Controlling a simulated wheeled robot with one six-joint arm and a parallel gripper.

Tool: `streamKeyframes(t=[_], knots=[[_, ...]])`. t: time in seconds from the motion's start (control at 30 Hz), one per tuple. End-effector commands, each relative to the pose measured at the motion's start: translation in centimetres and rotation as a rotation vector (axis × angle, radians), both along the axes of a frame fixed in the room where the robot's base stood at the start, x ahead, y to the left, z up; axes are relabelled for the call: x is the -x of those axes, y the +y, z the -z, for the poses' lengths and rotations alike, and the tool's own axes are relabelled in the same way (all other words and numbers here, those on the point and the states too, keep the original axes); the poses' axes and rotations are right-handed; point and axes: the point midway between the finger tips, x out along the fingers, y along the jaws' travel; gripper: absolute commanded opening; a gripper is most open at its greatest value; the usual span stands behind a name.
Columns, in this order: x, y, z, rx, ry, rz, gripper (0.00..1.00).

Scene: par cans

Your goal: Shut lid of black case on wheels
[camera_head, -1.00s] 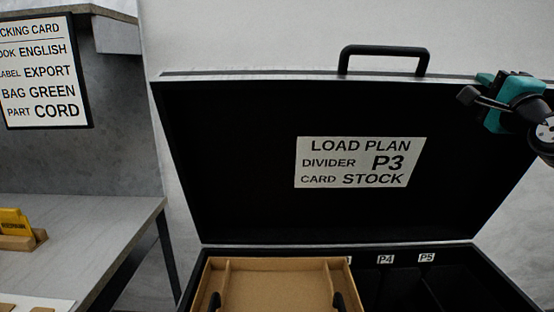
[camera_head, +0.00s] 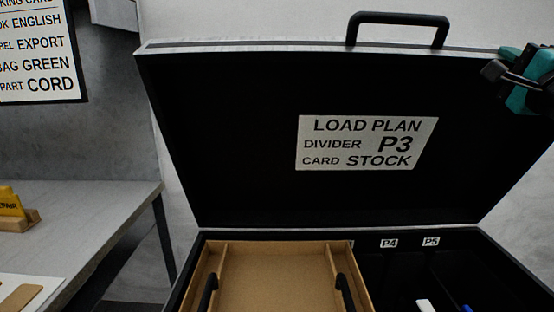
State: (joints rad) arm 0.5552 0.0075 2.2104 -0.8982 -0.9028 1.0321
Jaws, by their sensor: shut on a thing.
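The black case's lid (camera_head: 230,130) stands open and upright, with a black handle (camera_head: 398,18) on its top edge and a load plan label (camera_head: 366,143) on its inner face. The case body (camera_head: 490,262) lies below it, its front cut off by the frame. My gripper (camera_head: 510,72), teal and black, is at the lid's top right corner and is shut on the lid's edge. The exact contact of the fingers is partly hidden. The case's wheels are out of view.
A cardboard tray (camera_head: 270,272) with two black handles sits in the left of the case. Compartments marked P4 and P5 are at the right, with a white item (camera_head: 425,306) and a blue one in front. A grey table (camera_head: 110,215) stands left, below a packing card (camera_head: 40,50).

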Motion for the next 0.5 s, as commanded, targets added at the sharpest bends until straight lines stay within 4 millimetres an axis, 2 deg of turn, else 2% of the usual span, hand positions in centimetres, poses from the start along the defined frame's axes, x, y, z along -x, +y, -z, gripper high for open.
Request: streamKeyframes(t=[0.03,0.5], knots=[[0.3,-0.1,1.0,0.0,-0.003,0.002,0.0],[3.6,-0.1,2.5,-0.001,-0.076,0.003,0.0]])
